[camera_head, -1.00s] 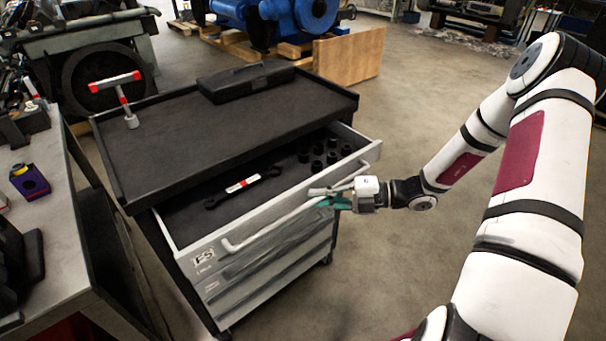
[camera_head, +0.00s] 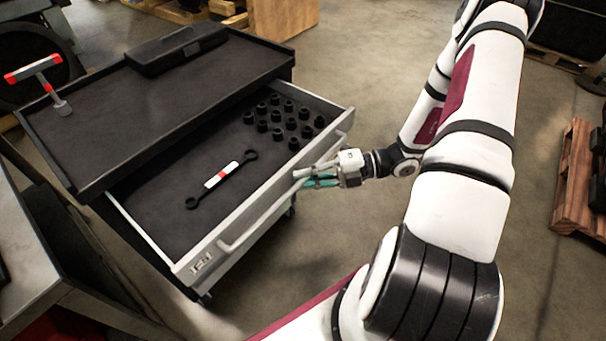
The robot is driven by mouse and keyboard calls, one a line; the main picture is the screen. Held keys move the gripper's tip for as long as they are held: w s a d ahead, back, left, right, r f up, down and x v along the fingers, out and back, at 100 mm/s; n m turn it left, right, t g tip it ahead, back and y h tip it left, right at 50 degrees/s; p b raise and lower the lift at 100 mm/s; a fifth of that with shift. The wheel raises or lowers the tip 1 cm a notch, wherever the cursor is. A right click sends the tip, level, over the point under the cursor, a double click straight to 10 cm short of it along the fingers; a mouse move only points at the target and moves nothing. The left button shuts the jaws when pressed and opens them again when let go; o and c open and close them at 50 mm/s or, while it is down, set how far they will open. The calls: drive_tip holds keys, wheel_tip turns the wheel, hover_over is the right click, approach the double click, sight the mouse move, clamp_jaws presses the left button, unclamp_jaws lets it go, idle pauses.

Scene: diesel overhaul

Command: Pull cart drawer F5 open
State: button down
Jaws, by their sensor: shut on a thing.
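Drawer F5 (camera_head: 198,258) is the top drawer of the tool cart and stands well out from under the cart top (camera_head: 150,100). Its front bears a label and a long light bar handle (camera_head: 262,218). My gripper (camera_head: 304,179) is shut on the handle near its far right end, with teal pads at the fingers. Inside the drawer lie a wrench (camera_head: 222,178) with a white and red band and several black sockets (camera_head: 290,122). The lower drawers are mostly hidden.
A black case (camera_head: 176,50) and a red-and-grey T-shaped tool (camera_head: 48,84) are on the cart top. A workbench (camera_head: 25,260) stands close at the left. Wooden pallets (camera_head: 578,180) are at the right. The floor in front of the cart is open.

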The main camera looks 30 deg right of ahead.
drive_tip(key=c, duration=1.6)
unclamp_jaws()
drive_tip(key=shift+c, duration=0.2)
drive_tip(key=shift+d, duration=0.1)
drive_tip(key=v, duration=1.2)
drive_tip(key=s+a+r+m+h, duration=0.3)
drive_tip(key=a+r+m+h, duration=0.2)
drive_tip(key=r+m, duration=0.4)
drive_tip(key=s+a+r+m+g+h, duration=0.1)
drive_tip(key=s+a+r+m+h, duration=0.2)
drive_tip(key=a+r+m+h, duration=0.2)
drive_tip(key=s+a+r+m+h, duration=0.3)
drive_tip(key=a+r+m+h, duration=0.2)
drive_tip(key=r+m, duration=0.8)
drive_tip(key=a+m, duration=0.2)
drive_tip(key=a, duration=0.1)
drive_tip(key=shift+r+m+g, duration=0.3)
drive_tip(key=shift+r, duration=0.05)
